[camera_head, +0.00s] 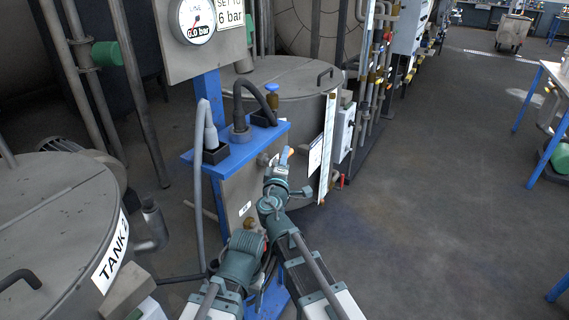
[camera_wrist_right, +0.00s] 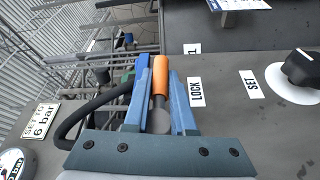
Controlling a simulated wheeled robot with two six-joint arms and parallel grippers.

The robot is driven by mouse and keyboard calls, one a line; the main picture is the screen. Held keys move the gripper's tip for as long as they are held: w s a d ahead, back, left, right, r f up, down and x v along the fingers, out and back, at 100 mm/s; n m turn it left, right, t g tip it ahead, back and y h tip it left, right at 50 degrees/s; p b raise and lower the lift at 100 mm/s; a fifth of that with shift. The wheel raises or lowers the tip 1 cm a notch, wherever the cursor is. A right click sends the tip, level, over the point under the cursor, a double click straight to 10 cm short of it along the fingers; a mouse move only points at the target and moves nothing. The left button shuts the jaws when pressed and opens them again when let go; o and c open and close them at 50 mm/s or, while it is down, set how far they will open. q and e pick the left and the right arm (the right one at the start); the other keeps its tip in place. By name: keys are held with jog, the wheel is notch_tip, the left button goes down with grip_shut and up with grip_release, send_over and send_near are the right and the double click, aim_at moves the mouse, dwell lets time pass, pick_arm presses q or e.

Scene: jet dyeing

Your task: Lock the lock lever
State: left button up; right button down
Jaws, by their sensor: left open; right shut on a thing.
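The lock lever (camera_wrist_right: 160,75) has an orange grip on a grey shank. In the right wrist view it stands between the two blue fingers of my right gripper (camera_wrist_right: 158,68), which is shut on it. The LOCK label (camera_wrist_right: 195,91) is on the grey panel just right of the fingers. In the head view my right gripper (camera_head: 285,158) is at the panel below the blue shelf, with a small orange spot at its tip. My left gripper (camera_head: 250,226) is lower and to the left, close to the panel front; its fingers are hard to make out.
A SET label (camera_wrist_right: 252,84) and a black knob (camera_wrist_right: 302,68) are right of the lever. The blue shelf (camera_head: 236,150) carries hoses and sockets above my arms. TANK 2 (camera_head: 60,215) stands at the left. The floor (camera_head: 430,200) to the right is clear.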

pick_arm(q)
jog(key=shift+f, duration=0.15)
dwell(0.3)
pick_arm(e)
jog(key=c, duration=0.8)
grip_release()
jog(key=shift+o, duration=0.2)
jog(key=shift+s, duration=0.15)
pick_arm(q)
jog(key=shift+s+a+f+b, duration=0.2)
jog(key=shift+s+a, duration=0.3)
jog(key=shift+a, duration=0.05)
jog(key=shift+s+a+f+b, duration=0.15)
jog(key=shift+s+a+b, duration=0.05)
jog(key=shift+s+a, duration=0.35)
pick_arm(e)
jog(key=v, duration=0.7)
pick_arm(q)
jog(key=shift+w, duration=0.1)
pick_arm(e)
jog(key=shift+s, duration=0.1)
